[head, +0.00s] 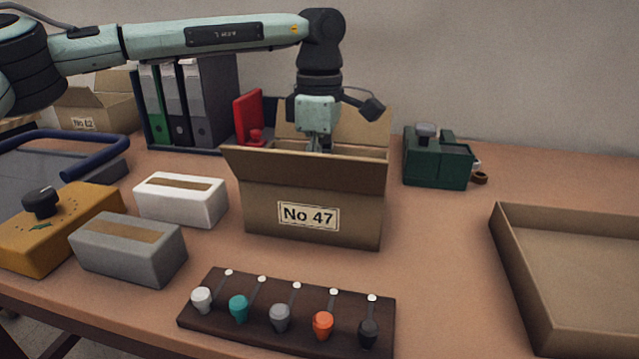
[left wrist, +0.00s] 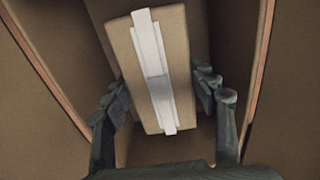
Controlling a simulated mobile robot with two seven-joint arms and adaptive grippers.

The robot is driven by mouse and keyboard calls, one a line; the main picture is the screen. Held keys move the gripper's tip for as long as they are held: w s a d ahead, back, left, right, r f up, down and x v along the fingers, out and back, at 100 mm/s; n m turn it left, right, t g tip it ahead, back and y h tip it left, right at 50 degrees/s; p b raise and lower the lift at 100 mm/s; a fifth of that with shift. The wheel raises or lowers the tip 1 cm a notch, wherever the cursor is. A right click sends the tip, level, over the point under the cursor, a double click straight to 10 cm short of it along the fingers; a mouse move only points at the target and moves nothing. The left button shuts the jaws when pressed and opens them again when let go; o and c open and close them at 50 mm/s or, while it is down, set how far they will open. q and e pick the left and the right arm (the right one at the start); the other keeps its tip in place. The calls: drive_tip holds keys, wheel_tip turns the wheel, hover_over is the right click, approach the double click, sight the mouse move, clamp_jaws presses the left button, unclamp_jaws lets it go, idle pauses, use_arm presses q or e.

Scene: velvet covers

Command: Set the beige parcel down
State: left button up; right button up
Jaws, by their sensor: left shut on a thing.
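The beige parcel (left wrist: 178,62), with a pale strip of tape along it, shows in the left wrist view between the two fingers of my left gripper (left wrist: 165,97). The gripper is shut on it. Brown carton walls stand on both sides of the parcel. In the head view my left gripper (head: 320,143) reaches down into the open cardboard box marked No 47 (head: 262,215). The box's front wall hides the parcel and the fingertips there. I cannot tell whether the parcel touches the box floor. My right gripper is not in view.
A white box (head: 180,209), a grey box (head: 128,265) and a yellow box with a black knob (head: 85,215) stand left. A dark board with several coloured knobs (head: 255,335) lies in front. A green device (head: 436,165) and a shallow tray (head: 520,270) are right. Binders stand behind.

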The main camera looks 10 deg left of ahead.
use_arm(q)
drive_tip(key=o, duration=1.1)
drive_tip(key=shift+f, duration=0.15)
drive_tip(key=o, duration=0.5)
drive_tip(key=shift+c, duration=0.2)
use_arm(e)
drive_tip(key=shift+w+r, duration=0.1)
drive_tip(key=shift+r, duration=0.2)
use_arm(q)
drive_tip(key=shift+r, duration=0.45)
wheel_tip(320, 180, up, 12)
drive_tip(key=shift+f+p, duration=0.25)
drive_tip(key=shift+p, duration=0.05)
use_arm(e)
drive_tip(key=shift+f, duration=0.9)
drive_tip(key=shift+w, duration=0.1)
